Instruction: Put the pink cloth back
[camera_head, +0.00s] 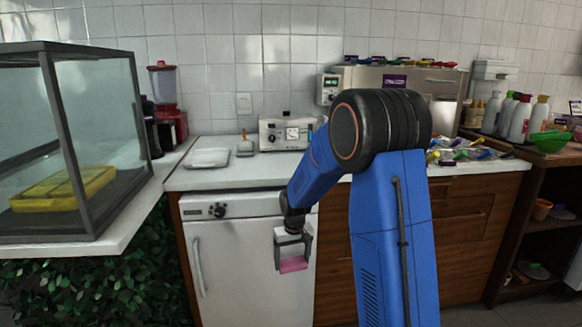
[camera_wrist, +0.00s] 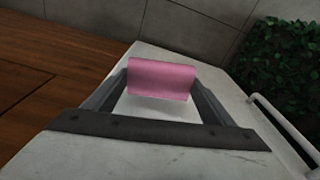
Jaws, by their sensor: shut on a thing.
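The pink cloth (camera_head: 293,264) is a small folded pink block held between the fingers of my gripper (camera_head: 292,262), in front of the white appliance door. In the wrist view the pink cloth (camera_wrist: 161,79) sits between the two dark fingertips of my gripper (camera_wrist: 161,84). The gripper is shut on it. The cloth hangs in the air below the level of the white counter (camera_head: 260,170).
The white dishwasher-like appliance (camera_head: 245,262) stands behind the gripper, with wooden cabinets (camera_head: 475,220) to the right. On the counter are a flat white tray (camera_head: 207,158) and a small grey scale-like thing (camera_head: 245,147). A glass case (camera_head: 105,130) stands at left.

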